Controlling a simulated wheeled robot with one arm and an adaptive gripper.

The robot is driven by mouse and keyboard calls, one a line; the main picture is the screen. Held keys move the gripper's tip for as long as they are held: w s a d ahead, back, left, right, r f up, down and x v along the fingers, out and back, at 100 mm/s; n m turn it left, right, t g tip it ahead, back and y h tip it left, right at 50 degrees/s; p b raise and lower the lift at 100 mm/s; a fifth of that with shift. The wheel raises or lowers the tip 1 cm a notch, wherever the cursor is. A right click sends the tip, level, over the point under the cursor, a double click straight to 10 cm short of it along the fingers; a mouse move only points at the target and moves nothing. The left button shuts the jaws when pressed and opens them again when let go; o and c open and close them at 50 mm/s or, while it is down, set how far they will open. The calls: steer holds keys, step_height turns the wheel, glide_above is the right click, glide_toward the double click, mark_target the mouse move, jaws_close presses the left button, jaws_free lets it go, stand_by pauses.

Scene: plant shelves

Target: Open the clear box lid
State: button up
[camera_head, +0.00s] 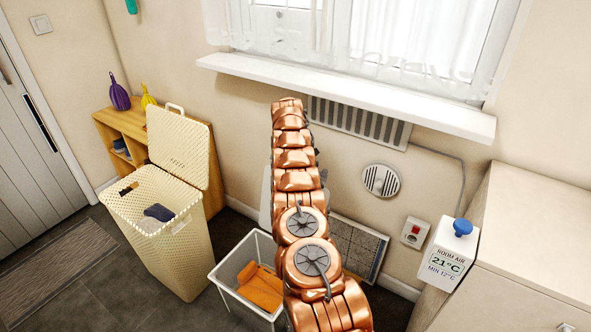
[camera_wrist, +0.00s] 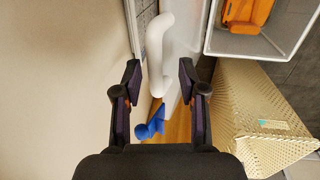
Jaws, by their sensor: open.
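I cannot make out a clear box or its lid in either view. My gripper (camera_wrist: 158,98) is open in the wrist view, with one dark finger on each side. A thick white curved bar (camera_wrist: 155,45) shows beyond and between the fingers, next to a white panel (camera_wrist: 187,35). I cannot tell whether they belong to a box. A blue thing (camera_wrist: 152,122) lies lower between the fingers, over a wood-coloured surface. In the head view my copper arm reaches toward the wall below the window and hides what is behind it; my gripper does not show there.
A cream woven hamper (camera_head: 160,245) stands left with its lid (camera_head: 178,145) raised. A white open bin (camera_head: 228,285) holds orange cloth (camera_head: 262,288). A low wooden shelf (camera_head: 118,128) stands behind the hamper. A cabinet (camera_head: 530,240) stands right. The windowsill (camera_head: 400,95) juts out above.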

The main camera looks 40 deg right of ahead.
step_height(320, 180, up, 10)
steer(key=a, duration=0.1)
steer(key=shift+s+a, duration=0.2)
steer(key=shift+a, duration=0.15)
steer(key=s+a+r+y+p, duration=0.2)
steer(key=s+a+r, duration=0.1)
steer(key=a+r, duration=1.1)
steer(key=s+a+r+p, duration=0.1)
steer(key=s+a+r, duration=0.1)
steer(key=s+a, duration=0.4)
steer(key=s+a+r+p, duration=0.1)
steer(key=s+a+r, duration=0.25)
steer(key=a, duration=0.55)
steer(key=s+a+r+m+g+p, duration=0.1)
steer(key=s+a, duration=0.3)
steer(key=s, duration=0.4)
steer(key=s+a+r+m+p, duration=0.1)
steer(key=s+a, duration=0.3)
steer(key=s, duration=0.4)
steer(key=s+a+f, duration=0.1)
steer(key=s+a, duration=0.1)
steer(key=s, duration=0.8)
steer(key=s+a+f+m+g+p, duration=0.1)
steer(key=s+a+f, duration=0.1)
steer(key=s, duration=0.8)
steer(key=shift+s+a+f, duration=0.2)
steer(key=shift+a+f, duration=0.05)
steer(key=shift+a, duration=0.25)
